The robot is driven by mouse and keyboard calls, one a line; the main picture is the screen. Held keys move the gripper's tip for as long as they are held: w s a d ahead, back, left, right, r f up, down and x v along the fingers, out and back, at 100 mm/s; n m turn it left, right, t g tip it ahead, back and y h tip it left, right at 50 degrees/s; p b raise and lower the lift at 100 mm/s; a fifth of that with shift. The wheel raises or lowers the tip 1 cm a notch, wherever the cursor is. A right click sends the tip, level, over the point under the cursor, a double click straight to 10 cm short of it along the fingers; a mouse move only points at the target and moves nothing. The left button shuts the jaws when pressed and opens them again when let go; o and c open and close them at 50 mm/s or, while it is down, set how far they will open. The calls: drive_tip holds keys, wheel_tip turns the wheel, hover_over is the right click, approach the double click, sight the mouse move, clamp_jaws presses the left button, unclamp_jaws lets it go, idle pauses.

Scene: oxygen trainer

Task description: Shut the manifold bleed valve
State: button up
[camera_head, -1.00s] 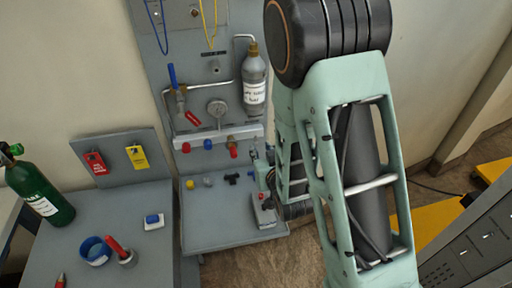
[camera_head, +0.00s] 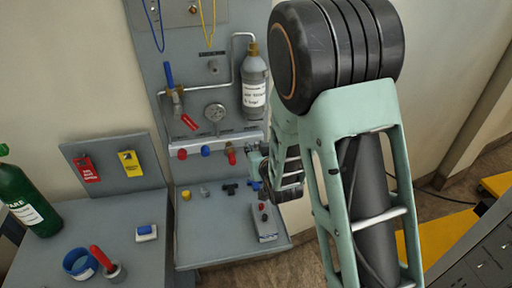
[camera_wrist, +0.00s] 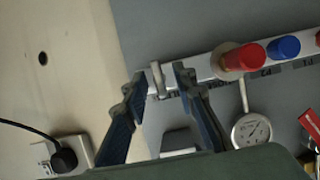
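The manifold (camera_head: 218,139) is a pale bar on the grey panel, with a red knob (camera_head: 182,153), a blue knob (camera_head: 206,150) and a red valve (camera_head: 231,155) along it. In the wrist view the manifold (camera_wrist: 205,67) slants across, with its red (camera_wrist: 240,57) and blue (camera_wrist: 284,47) knobs to the right of my fingers. A small metal piece (camera_wrist: 157,77), apparently the bleed valve's handle, stands at the bar's end between my fingertips. My gripper (camera_wrist: 161,82) is open around it, with gaps visible. In the head view my gripper (camera_head: 257,158) is partly hidden by my arm.
A gauge (camera_wrist: 251,131) hangs near the manifold, close to my right finger. A grey cylinder (camera_head: 254,85) is above it. The shelf below holds small fittings (camera_head: 230,188) and a grey box (camera_head: 265,222). A wall socket with a black plug (camera_wrist: 66,158) is at lower left in the wrist view.

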drive_tip(key=shift+w+a+f, duration=0.1)
drive_tip(key=shift+w+f, duration=0.05)
drive_tip(key=shift+w, duration=0.15)
drive_tip(key=shift+c, duration=0.2)
clamp_jaws()
